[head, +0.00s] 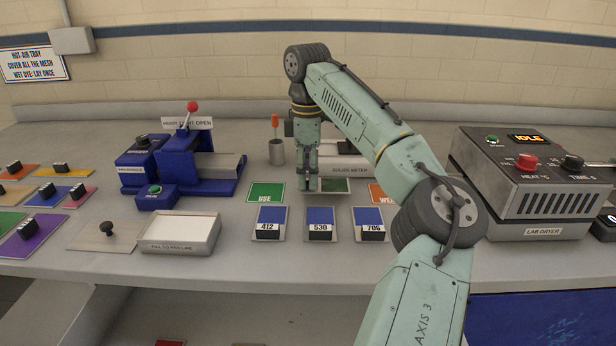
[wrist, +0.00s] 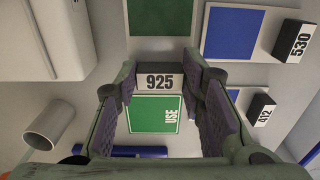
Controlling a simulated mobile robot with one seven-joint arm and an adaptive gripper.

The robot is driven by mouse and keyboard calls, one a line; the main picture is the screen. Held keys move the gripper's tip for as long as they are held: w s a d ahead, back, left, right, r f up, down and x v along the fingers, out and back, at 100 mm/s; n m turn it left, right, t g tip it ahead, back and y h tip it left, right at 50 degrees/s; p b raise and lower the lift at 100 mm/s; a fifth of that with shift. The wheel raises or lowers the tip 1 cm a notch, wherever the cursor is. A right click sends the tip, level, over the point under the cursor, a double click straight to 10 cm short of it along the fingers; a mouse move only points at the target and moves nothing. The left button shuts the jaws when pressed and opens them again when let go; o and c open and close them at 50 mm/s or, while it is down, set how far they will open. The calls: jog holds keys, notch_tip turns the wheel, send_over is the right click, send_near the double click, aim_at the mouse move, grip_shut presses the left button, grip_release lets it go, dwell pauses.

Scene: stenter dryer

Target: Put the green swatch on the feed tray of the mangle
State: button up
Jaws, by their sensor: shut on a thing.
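The green swatch (wrist: 160,16) shows at the top of the wrist view. Its block marked 925 (wrist: 159,77) sits between my fingertips. My gripper (wrist: 160,85) is shut on that block. In the head view my gripper (head: 305,187) points down over the bench, with the dark green swatch (head: 336,185) just to its right. I cannot tell whether the swatch is clear of the bench. The mangle (head: 180,158) is the blue machine at left, with a red-knobbed lever. Its grey feed tray (head: 218,166) faces right.
A green USE card (head: 267,193) lies left of my gripper. Blue swatches 412 (head: 268,217), 530 (head: 320,217) and 706 (head: 369,217) lie in front. A metal cup (head: 277,152) stands behind. A white-filled tray (head: 182,229) is front left. The dryer (head: 535,190) is at right.

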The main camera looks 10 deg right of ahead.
jog(key=shift+f, duration=1.1)
jog(key=shift+f, duration=0.1)
jog(key=o, duration=1.3)
